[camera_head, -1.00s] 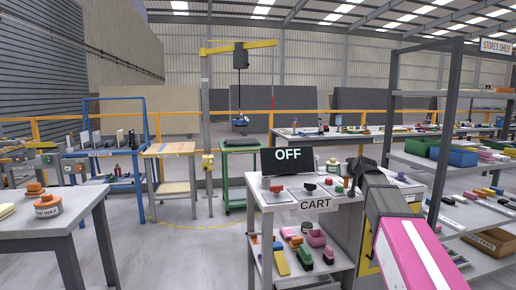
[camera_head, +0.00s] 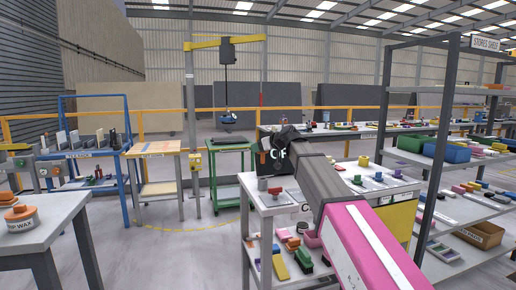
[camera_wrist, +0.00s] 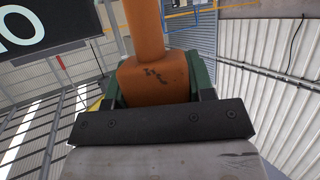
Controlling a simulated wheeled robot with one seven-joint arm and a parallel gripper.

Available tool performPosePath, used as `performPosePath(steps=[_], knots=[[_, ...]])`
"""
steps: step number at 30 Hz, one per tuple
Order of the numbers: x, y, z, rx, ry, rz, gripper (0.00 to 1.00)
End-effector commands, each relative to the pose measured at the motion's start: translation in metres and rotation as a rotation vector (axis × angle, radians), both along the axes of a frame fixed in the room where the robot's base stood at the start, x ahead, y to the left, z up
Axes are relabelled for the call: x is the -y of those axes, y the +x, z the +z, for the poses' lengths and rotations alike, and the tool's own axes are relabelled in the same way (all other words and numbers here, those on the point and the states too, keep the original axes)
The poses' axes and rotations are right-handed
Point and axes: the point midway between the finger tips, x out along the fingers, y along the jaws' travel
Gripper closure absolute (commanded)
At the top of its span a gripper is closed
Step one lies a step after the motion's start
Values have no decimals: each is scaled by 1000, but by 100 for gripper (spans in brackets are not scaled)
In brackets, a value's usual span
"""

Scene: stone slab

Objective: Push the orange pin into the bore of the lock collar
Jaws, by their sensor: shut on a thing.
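The orange pin (camera_wrist: 152,78) fills the middle of the wrist view, a block-like body with a narrower round shank reaching to the top edge. My gripper (camera_wrist: 155,85) is shut on its body, with a green finger on each side. In the head view my gripper (camera_head: 265,154) is small and dark, above the back left of the cart and in front of the black screen. The pin is too small there to make out clearly. I cannot pick out the lock collar for sure in either view.
The cart (camera_head: 262,204) carries several small parts on its top and lower shelf. My arm covers part of its top and sign. The black screen (camera_head: 278,168) is partly hidden. The stores shelf (camera_head: 432,150) stands close on the right, a grey table (camera_head: 45,232) at left.

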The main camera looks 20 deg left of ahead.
Motion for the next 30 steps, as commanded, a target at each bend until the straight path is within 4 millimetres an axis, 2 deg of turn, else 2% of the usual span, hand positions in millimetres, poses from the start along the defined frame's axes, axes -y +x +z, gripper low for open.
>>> performPosePath(steps=[14, 30], knots=[[1, 0, -2, 0, 1, -1, 81], [1, 0, -41, -1, 2, -2, 81]])
